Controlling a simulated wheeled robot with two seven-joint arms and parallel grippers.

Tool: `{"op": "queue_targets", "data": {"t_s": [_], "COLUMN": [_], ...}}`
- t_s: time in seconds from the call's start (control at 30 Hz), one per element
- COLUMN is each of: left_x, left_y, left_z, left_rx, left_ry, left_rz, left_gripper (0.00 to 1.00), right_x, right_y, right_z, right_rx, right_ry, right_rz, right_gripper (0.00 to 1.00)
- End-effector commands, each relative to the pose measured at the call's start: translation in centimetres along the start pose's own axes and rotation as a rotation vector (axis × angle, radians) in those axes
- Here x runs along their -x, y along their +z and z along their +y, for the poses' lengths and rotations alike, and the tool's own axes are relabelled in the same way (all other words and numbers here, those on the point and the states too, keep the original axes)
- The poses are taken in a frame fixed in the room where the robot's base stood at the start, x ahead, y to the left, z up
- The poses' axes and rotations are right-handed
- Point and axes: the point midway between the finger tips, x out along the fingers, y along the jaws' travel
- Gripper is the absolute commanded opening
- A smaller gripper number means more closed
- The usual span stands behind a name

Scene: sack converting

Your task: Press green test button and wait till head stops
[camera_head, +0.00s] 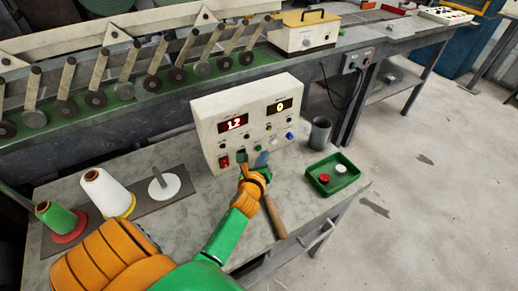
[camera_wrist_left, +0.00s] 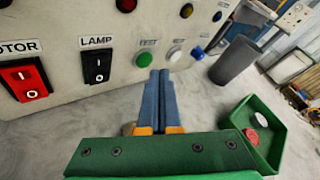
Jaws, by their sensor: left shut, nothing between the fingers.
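My right gripper is not in view.
A grey cup (camera_head: 320,133) and a green tray (camera_head: 346,178) with red and white pieces stand right of the box. A wooden handle (camera_head: 274,217) lies beside my left arm. Thread cones (camera_head: 104,188) stand at left. A red motor switch (camera_wrist_left: 27,78) is left of the lamp switch.

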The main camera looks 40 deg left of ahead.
Motion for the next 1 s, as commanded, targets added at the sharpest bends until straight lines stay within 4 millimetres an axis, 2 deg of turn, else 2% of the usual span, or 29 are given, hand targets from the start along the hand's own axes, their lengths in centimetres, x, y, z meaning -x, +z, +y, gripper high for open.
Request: {"op": "queue_targets", "data": {"t_s": [1.0], "left_x": [-0.59], "left_y": [0.45], "left_z": [0.43], "left_rx": [0.000], "left_ry": [0.000], "left_rz": [0.000], "left_gripper": [0.00], "right_x": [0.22], "right_y": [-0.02], "right_z": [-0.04], "right_rx": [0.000], "right_ry": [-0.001], "right_rz": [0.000], "right_gripper": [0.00]}}
